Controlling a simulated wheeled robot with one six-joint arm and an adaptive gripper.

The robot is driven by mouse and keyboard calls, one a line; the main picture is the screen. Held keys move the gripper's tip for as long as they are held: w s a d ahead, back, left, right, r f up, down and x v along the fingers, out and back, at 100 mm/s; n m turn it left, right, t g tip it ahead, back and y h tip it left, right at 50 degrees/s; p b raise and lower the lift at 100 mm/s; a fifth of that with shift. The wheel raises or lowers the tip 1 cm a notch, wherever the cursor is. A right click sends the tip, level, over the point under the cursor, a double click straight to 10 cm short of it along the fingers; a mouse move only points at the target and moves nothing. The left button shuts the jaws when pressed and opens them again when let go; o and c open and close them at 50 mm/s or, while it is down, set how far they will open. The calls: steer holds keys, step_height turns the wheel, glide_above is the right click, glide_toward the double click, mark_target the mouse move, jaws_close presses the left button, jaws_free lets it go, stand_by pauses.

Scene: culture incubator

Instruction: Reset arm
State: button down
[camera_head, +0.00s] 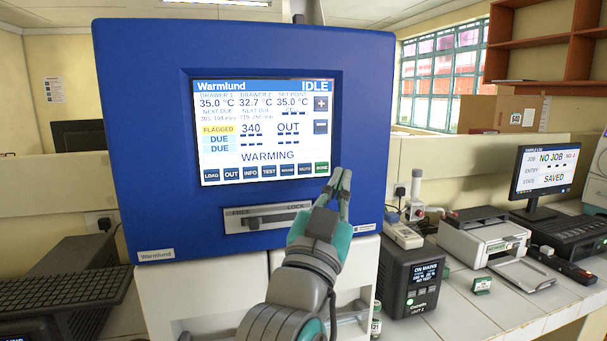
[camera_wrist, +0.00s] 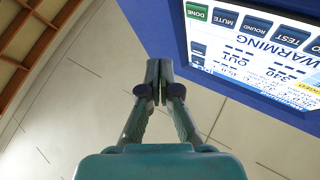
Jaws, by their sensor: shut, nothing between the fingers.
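My gripper (camera_head: 341,188) is shut and empty, just in front of the lower right part of the incubator's screen. In the wrist view its fingertips (camera_wrist: 158,75) meet, and the tilted screen (camera_wrist: 262,45) shows beside them. The blue incubator (camera_head: 140,120) stands upright ahead of me. Its screen (camera_head: 264,130) reads IDLE and WARMING, with a row of buttons along the bottom. The green DONE button (camera_head: 321,168) is close to the fingertips; I cannot tell whether they touch it.
A dark device (camera_head: 408,280) stands right of the incubator on the white bench. Further right are a printer (camera_head: 485,238) and a monitor (camera_head: 545,172) reading NO JOB and SAVED. White drawer fronts (camera_head: 205,292) sit under the incubator.

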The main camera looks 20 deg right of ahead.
step_height(320, 180, down, 18)
steer(key=a+n+t+y, duration=0.2)
steer(key=n+t+y, duration=0.1)
steer(key=n+y, duration=0.5)
steer(key=s+f+n+g+y, duration=0.1)
steer(key=s+f+n+y, duration=0.15)
steer(key=f, duration=0.65)
steer(key=s+f+n+g+y, duration=0.15)
steer(key=s+f, duration=0.25)
steer(key=f, duration=0.5)
steer(key=s+d+f+g+y, duration=0.1)
steer(key=s+f+g+y, duration=0.1)
steer(key=s+f, duration=0.75)
steer(key=s+d+f+g+y, duration=0.1)
steer(key=s+f, duration=0.4)
steer(key=s, duration=1)
steer(key=s+m+g, duration=0.1)
steer(key=s, duration=0.9)
steer(key=shift+d+r+m, duration=0.3)
steer(key=shift+m, duration=0.1)
